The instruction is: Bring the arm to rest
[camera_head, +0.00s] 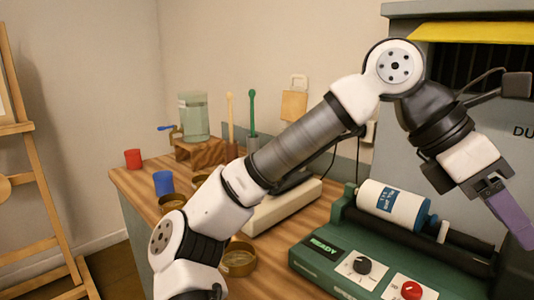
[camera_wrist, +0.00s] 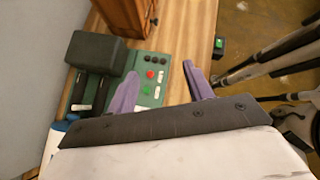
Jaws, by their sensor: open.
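My gripper (camera_head: 516,226) is at the right of the head view, with its purple fingers pointing down and to the right, in front of the grey cabinet. My arm is raised and bent across the table, with its elbow high at the upper right. In the wrist view my gripper (camera_wrist: 165,82) shows two purple fingers spread apart with nothing between them. The tabletop and a green machine lie below and beyond them. In the head view one finger mostly hides the other.
The green roller machine (camera_head: 325,270) carries a white jar (camera_head: 393,203) near my forearm. A grey cabinet (camera_head: 400,110) stands behind. Red cup (camera_head: 132,158), blue cup (camera_head: 163,182) and brass bowls (camera_head: 238,262) stand on the wooden table (camera_head: 130,190). An easel (camera_head: 40,180) is at left.

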